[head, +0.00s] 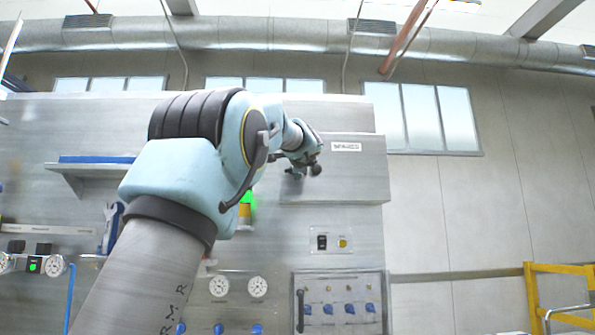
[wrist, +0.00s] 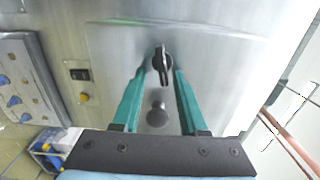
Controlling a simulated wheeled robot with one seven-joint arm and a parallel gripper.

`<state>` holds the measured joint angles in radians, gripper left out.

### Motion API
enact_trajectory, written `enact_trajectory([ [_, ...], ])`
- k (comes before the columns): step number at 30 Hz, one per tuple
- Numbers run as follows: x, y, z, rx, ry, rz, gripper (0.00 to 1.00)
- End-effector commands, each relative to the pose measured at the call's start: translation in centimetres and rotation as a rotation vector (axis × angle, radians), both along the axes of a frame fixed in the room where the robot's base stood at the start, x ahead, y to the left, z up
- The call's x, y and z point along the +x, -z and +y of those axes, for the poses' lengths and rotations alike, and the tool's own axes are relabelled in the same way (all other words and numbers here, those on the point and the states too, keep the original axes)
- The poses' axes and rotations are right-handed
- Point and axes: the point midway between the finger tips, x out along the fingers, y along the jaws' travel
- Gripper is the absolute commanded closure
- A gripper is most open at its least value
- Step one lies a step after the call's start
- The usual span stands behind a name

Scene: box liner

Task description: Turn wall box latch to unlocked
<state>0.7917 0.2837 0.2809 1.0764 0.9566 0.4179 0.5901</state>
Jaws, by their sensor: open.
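The wall box (head: 350,182) is a grey metal box with a small white label, high on the panel. Its front fills the middle of the wrist view (wrist: 225,75). The latch (wrist: 163,62) is a black turn handle on that front, its grip pointing along the fingers. My gripper (wrist: 161,75) is open, with one teal finger on either side of the latch's lower end. I cannot tell whether the fingers touch it. A round grey knob (wrist: 157,114) shows between the fingers, closer to the palm. In the head view my gripper (head: 300,160) is at the box's left side, its fingertips unclear.
Below the box are a switch plate (head: 332,242) and a panel of blue knobs (head: 340,305). Two gauges (head: 238,287) sit left of it. A shelf (head: 90,170) juts out at left. A yellow rail (head: 560,270) stands at right.

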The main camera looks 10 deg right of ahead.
Motion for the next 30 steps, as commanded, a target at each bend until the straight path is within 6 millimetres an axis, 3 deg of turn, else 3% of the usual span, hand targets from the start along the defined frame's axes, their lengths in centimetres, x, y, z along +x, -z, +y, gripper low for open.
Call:
enact_trajectory([
  [5,-2.0,0.4,0.3,-0.002,0.004,-0.002,0.57],
  [12,-6.8,0.5,1.2,-0.002,0.003,-0.002,0.57],
  [18,-9.5,0.3,1.8,0.000,0.000,0.000,0.57],
  [30,-10.5,0.1,2.0,0.001,-0.001,0.002,0.57],
])
